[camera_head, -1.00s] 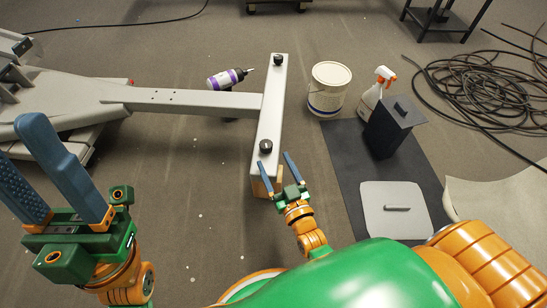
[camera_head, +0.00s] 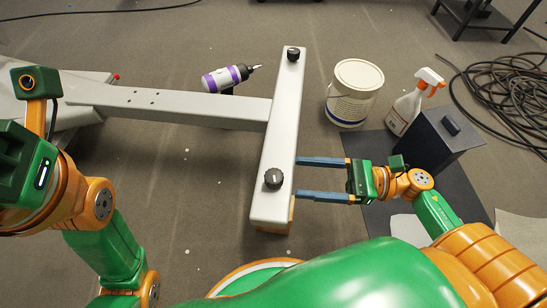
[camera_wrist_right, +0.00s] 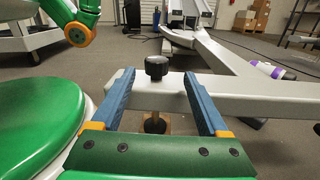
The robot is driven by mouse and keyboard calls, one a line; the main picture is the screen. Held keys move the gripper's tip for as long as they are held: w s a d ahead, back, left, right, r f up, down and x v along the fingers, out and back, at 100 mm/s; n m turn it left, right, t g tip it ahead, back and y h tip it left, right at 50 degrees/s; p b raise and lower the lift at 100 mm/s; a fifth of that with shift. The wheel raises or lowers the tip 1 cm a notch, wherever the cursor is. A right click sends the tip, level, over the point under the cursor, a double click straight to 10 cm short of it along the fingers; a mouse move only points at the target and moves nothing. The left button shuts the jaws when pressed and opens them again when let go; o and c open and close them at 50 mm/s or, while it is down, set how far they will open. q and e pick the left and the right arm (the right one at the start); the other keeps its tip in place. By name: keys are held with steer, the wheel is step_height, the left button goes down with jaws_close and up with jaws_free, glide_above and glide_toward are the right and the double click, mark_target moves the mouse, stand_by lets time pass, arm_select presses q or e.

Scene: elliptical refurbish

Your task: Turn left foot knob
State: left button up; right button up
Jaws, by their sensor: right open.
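A grey crossbar (camera_head: 275,135) carries two black knobs. The near knob (camera_head: 274,178) stands on the bar's near end and the far knob (camera_head: 293,53) on its far end. My right gripper (camera_head: 302,178) is open and empty at the bar's right edge, its blue fingers pointing left toward the near knob. In the right wrist view, the near knob (camera_wrist_right: 156,67) appears between and beyond the open fingers, with no contact visible. My left gripper (camera_head: 25,155) shows only its green body at the left edge; its fingers are out of frame.
A grey beam (camera_head: 180,105) runs left from the crossbar. A purple-white drill (camera_head: 226,78) lies behind it. A white bucket (camera_head: 354,92), a spray bottle (camera_head: 413,103) and a black box (camera_head: 440,140) stand at the right. Cables (camera_head: 505,95) lie coiled beyond.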

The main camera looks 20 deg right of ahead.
mark_target(275, 176)
steer(key=shift+n+g, duration=0.4)
steer(key=shift+n, duration=0.1)
steer(key=b+x, duration=0.1)
steer(key=x, duration=0.6)
steer(key=shift+s+a, duration=0.1)
steer(key=shift+s, duration=0.05)
jaws_close()
